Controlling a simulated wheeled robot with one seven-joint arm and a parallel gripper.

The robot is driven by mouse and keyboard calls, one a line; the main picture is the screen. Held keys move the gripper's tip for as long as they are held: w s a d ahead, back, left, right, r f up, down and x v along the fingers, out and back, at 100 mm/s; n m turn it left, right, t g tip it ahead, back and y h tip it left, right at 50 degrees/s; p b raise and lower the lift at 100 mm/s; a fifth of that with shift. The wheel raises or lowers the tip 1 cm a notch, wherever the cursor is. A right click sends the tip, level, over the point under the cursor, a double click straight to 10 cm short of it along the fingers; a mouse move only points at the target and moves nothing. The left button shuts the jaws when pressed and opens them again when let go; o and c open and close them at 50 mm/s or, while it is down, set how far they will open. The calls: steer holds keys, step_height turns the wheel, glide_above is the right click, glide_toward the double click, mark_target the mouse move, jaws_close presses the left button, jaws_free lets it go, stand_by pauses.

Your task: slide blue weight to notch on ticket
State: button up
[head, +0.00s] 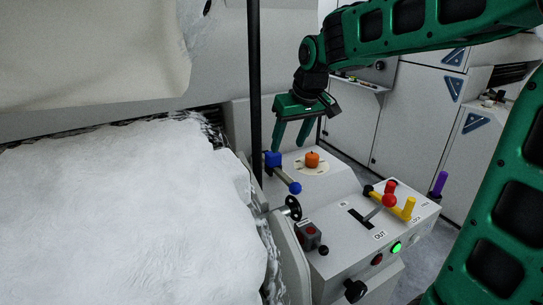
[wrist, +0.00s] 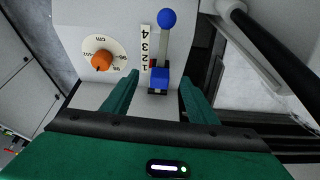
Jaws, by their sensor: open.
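The blue weight (head: 272,159) is a small block on a bar that ends in a blue ball (head: 295,187). In the wrist view the weight (wrist: 160,78) sits at the lower end of the bar, by the 1 end of a number strip (wrist: 147,50) marked 1 to 4. The ball (wrist: 167,18) is at the far end, past the 4. My gripper (head: 289,143) points down, open and empty, above the weight. In the wrist view its fingers lie on either side of the weight, apart from it. I cannot make out a ticket.
An orange knob (head: 312,159) on a round dial stands right of the bar. Red and yellow levers (head: 389,200) rise from the console, with a green button (head: 396,248) on its front. A black post (head: 254,85) stands close left of my gripper. White fibre (head: 130,215) fills the left.

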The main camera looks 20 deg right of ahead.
steer(key=w+f, duration=0.2)
steer(key=w+a+f, duration=0.1)
steer(key=w+f, duration=0.2)
steer(key=w+a+f, duration=0.1)
steer(key=w+f, duration=0.2)
steer(key=shift+f, duration=0.2)
stand_by(0.3)
